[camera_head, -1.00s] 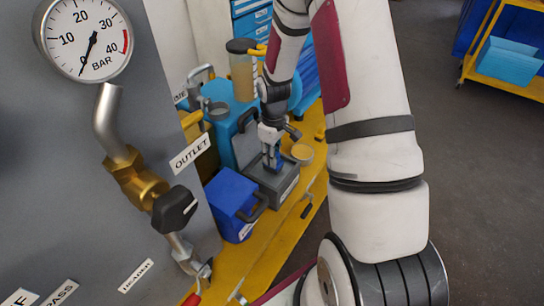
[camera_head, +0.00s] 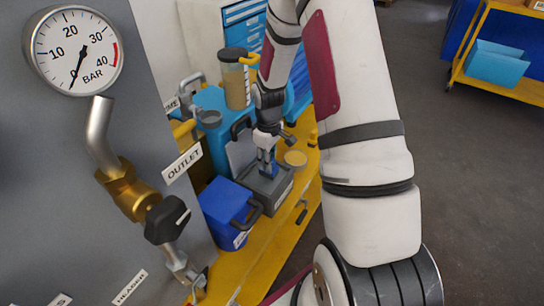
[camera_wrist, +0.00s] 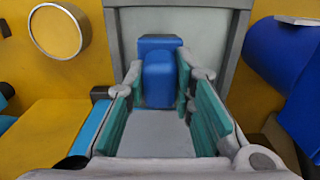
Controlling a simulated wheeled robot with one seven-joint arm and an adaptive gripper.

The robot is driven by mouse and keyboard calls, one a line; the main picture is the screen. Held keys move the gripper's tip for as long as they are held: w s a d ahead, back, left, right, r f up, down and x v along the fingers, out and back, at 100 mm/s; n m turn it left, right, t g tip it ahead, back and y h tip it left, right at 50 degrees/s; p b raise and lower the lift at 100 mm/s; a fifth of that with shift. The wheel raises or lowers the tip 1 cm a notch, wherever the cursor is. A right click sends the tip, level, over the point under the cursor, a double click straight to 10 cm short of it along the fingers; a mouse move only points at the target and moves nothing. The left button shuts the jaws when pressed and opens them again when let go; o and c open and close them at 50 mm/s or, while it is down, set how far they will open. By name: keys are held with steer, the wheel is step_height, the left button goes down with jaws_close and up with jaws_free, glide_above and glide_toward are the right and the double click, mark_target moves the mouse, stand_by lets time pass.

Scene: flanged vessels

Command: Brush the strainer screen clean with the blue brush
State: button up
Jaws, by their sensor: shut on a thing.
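My gripper (camera_head: 266,163) points down over an open grey box (camera_head: 282,196) on the yellow surface. It is shut on the blue brush (camera_wrist: 158,78), whose blue body shows between the teal finger pads in the wrist view. The brush's bristles are hidden. In the wrist view, a pale flat area (camera_wrist: 202,28) framed by a grey rim (camera_wrist: 242,45) lies behind and below the brush. I cannot tell whether this is the strainer screen, or whether the brush touches it.
A blue box (camera_head: 222,207) with a dark handle stands left of the grey box. A light-blue canister (camera_head: 212,140) stands behind. A round tan-topped item (camera_head: 295,158) is close to the right. The gauge panel (camera_head: 60,160) fills the left; grey floor lies right.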

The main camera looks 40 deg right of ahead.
steer(key=shift+s+a, duration=0.35)
steer(key=shift+a, duration=0.45)
steer(key=shift+a, duration=0.15)
steer(key=shift+s+a+p, duration=0.25)
steer(key=shift+a+p, duration=0.05)
steer(key=shift+a, duration=0.25)
steer(key=shift+s+a+f, duration=0.1)
steer(key=shift+s+a, duration=0.15)
steer(key=shift+a, duration=0.3)
steer(key=shift+s+a+f, duration=0.1)
steer(key=shift+s+a, duration=0.15)
steer(key=shift+a, duration=0.3)
steer(key=shift+w+a, duration=0.1)
steer(key=shift+w+a+r, duration=0.1)
steer(key=shift+w+a, duration=0.15)
steer(key=shift+w, duration=0.3)
steer(key=shift+w+a, duration=0.25)
steer(key=shift+w, duration=0.25)
steer(key=shift+d, duration=0.15)
